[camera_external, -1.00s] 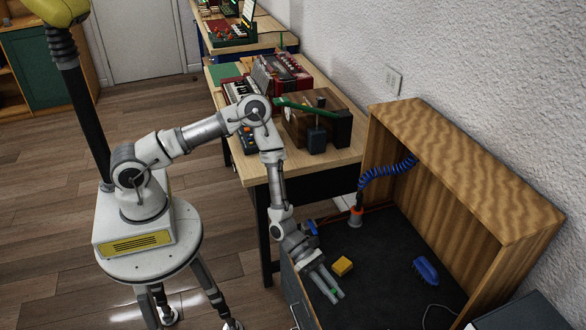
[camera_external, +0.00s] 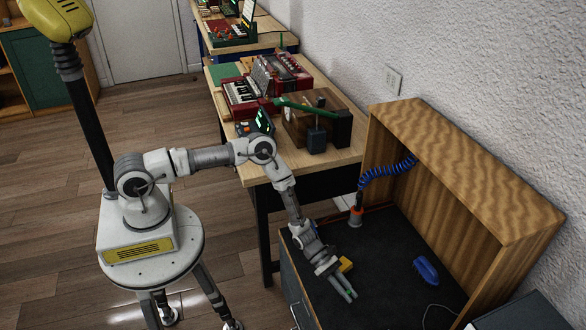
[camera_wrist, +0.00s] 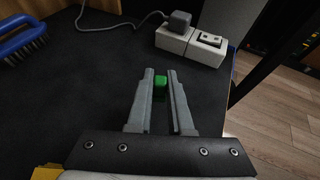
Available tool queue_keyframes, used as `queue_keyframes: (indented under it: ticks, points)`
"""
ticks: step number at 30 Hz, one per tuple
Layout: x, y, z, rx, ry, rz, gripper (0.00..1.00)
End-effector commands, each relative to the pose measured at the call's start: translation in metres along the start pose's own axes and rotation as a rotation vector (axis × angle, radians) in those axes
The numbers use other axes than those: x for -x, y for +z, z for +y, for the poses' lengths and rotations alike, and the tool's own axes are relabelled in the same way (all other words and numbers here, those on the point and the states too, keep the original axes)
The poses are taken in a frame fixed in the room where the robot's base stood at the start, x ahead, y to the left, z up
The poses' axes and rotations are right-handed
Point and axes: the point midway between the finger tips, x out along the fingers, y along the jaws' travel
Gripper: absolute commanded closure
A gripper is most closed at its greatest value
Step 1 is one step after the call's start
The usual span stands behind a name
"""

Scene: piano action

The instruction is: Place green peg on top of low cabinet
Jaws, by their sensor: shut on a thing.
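The low cabinet (camera_external: 392,262) has a dark top and stands at the lower right of the external view; its dark top (camera_wrist: 75,100) fills much of the wrist view. My gripper (camera_external: 341,283) is over the front part of this top. In the wrist view my gripper (camera_wrist: 160,90) is shut on the green peg (camera_wrist: 161,81), which shows as a small green block between the fingertips. In the external view only a bit of green (camera_external: 350,294) shows at the fingertips. I cannot tell whether the peg touches the top.
A yellow block (camera_external: 345,264) lies right beside my gripper. A blue brush (camera_external: 426,270) lies farther right, and an orange-based thing with a blue coiled hose (camera_external: 386,170) stands at the back. White sockets with a plug (camera_wrist: 190,42) sit near the cabinet's edge. The middle top is clear.

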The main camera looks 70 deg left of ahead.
Motion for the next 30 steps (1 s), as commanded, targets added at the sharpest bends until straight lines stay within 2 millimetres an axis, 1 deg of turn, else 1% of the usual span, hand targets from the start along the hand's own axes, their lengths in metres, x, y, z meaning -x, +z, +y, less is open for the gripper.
queue_keyframes:
  ticks: [1, 3, 7, 12, 15, 22, 27, 28, 30]
  points:
    - [-0.001, -0.005, 0.006, -0.002, 0.001, 0.0, 1.0]
    - [-0.001, -0.007, 0.009, -0.002, -0.001, 0.0, 1.0]
    - [-0.003, -0.013, 0.011, 0.001, -0.002, 0.001, 1.0]
    - [-0.013, -0.037, 0.01, 0.0, -0.004, 0.001, 1.0]
    - [-0.017, -0.044, 0.011, 0.0, -0.002, 0.0, 1.0]
    - [-0.016, -0.044, 0.011, 0.0, -0.002, 0.0, 1.0]
    - [-0.018, -0.049, 0.011, 0.0, -0.002, 0.0, 1.0]
    - [-0.018, -0.047, 0.011, -0.001, -0.002, 0.0, 0.76]
    - [-0.017, -0.047, 0.011, 0.0, -0.002, 0.0, 0.64]
